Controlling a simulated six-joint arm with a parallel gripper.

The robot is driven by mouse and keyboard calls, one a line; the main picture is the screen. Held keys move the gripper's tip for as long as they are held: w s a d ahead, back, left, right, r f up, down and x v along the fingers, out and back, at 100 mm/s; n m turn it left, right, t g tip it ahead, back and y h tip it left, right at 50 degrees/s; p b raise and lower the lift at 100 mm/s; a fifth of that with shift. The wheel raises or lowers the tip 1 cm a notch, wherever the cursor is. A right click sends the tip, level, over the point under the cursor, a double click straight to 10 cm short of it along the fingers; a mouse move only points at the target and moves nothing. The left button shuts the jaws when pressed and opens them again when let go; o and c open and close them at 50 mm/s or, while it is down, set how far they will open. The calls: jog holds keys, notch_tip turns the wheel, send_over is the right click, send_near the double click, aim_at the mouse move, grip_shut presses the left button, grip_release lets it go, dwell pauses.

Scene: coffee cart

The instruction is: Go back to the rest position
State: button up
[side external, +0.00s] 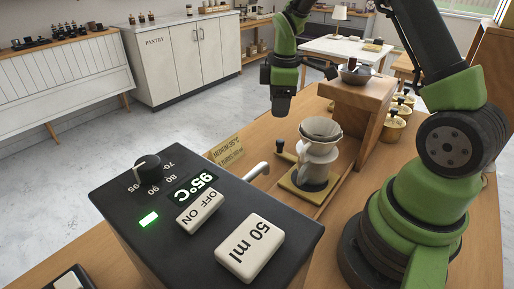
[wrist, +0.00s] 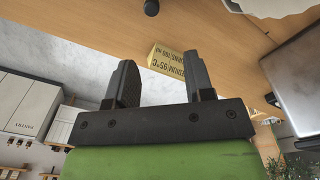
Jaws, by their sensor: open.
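My gripper (wrist: 163,75) is open in the wrist view, with its two dark fingers apart and nothing between them. In the side view my gripper (side external: 283,106) is raised above the wooden cart, left of the wooden stand, clear of the things on it. Its fingertips are hard to make out there.
A white dripper (side external: 321,130) sits on a pot on a yellow-edged base. A wooden stand (side external: 352,100) bears a metal bowl (side external: 356,74). The black control box (side external: 135,205) is in front. A card (side external: 229,155) also shows in the wrist view (wrist: 178,63). Brass-coloured cups (side external: 394,128) stand at right.

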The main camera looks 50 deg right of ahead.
jog(key=s+a+r+m+t+y, duration=0.1)
jog(key=s+a+r+m+t, duration=0.1)
jog(key=s+a+r+m, duration=0.45)
jog(key=s+a+r+m+t, duration=0.1)
jog(key=s+a+r+t, duration=0.3)
jog(key=r, duration=0.5)
jog(key=s+a+m+y, duration=0.1)
jog(key=s+a+m, duration=0.3)
jog(key=s, duration=0.3)
jog(key=shift+s+r, duration=0.25)
jog(key=shift+r, duration=0.15)
